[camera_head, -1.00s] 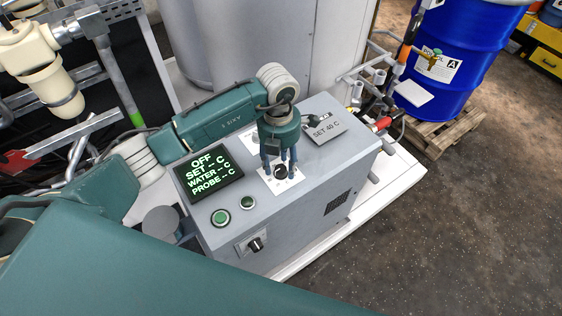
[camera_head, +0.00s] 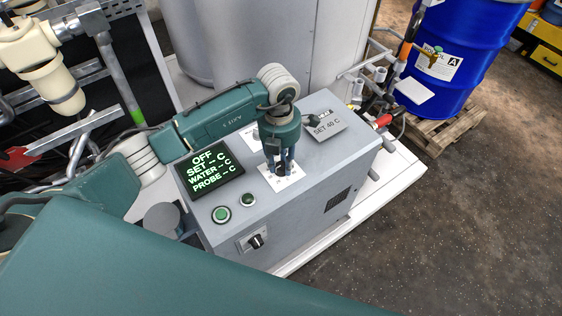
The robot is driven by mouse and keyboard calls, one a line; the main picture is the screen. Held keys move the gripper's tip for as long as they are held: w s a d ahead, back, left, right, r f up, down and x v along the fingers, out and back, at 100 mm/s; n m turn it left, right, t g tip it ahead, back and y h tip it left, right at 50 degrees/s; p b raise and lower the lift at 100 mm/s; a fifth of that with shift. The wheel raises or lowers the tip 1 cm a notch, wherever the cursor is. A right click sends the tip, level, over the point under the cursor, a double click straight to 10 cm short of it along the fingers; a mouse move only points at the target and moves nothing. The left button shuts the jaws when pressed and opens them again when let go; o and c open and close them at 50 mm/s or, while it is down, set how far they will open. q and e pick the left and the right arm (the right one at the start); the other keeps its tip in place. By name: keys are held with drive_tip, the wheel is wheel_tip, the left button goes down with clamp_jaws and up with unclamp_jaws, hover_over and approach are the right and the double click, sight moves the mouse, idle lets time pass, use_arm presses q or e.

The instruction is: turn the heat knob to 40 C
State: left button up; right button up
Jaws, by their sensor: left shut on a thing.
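The heat knob (camera_head: 280,171) is a small black knob on a white dial plate (camera_head: 291,180) on top of the grey control box. My left gripper (camera_head: 280,168) points down at it from above. Its fingers are shut on the knob and hide most of it and part of the dial marks. The display (camera_head: 209,170) beside it reads OFF, with dashes for SET, WATER and PROBE. My right gripper is not in view.
A blue drum (camera_head: 460,50) stands on a wooden pallet (camera_head: 445,130) at the upper right. Pipes and valves (camera_head: 375,105) crowd the box's far end.

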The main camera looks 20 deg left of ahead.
sight(283, 164)
use_arm(q)
drive_tip(key=shift+w+r, duration=0.15)
drive_tip(key=m+b, duration=0.6)
drive_tip(key=b, duration=0.2)
drive_tip(key=shift+d+m, duration=0.15)
drive_tip(key=shift+m, duration=0.15)
drive_tip(key=shift+m+b, duration=1.2)
drive_tip(key=shift+b, duration=0.15)
drive_tip(key=shift+r, duration=0.1)
drive_tip(key=o, duration=1.2)
drive_tip(key=shift+d, duration=0.1)
drive_tip(key=shift+c, duration=0.2)
wheel_tip(283, 164, up, 12)
